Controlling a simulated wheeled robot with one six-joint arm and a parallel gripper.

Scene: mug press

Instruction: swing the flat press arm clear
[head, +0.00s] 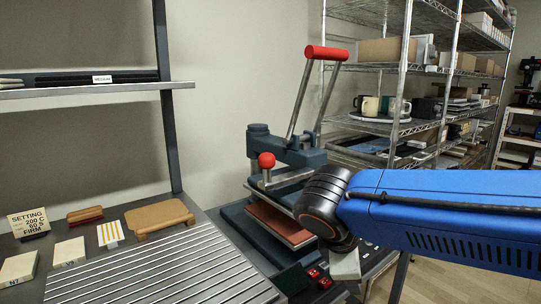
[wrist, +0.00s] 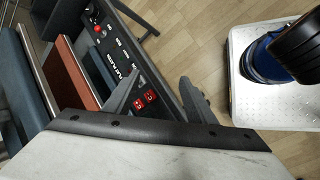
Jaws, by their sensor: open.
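The flat press (head: 263,220) stands on the bench right of centre in the head view. Its dark upper arm (head: 300,157) lies over a reddish-brown pad, with a gap between. A tall lever rises to a red grip (head: 327,53); a red knob (head: 266,160) sits lower at the front left. My gripper (wrist: 157,90) is open and empty, its two grey fingertips apart near the press's control panel (wrist: 120,65) in the wrist view. In the head view my wrist hides the press's right side, and the fingers cannot be made out. The pad (wrist: 78,75) shows left in the wrist view.
A slatted rack (head: 160,275), a wooden block (head: 158,216) and small label cards stand left on the bench. A setting sign (head: 29,223) is at far left. Wire shelves (head: 400,90) with mugs and boxes stand behind the press. Bare floor (head: 450,285) lies right.

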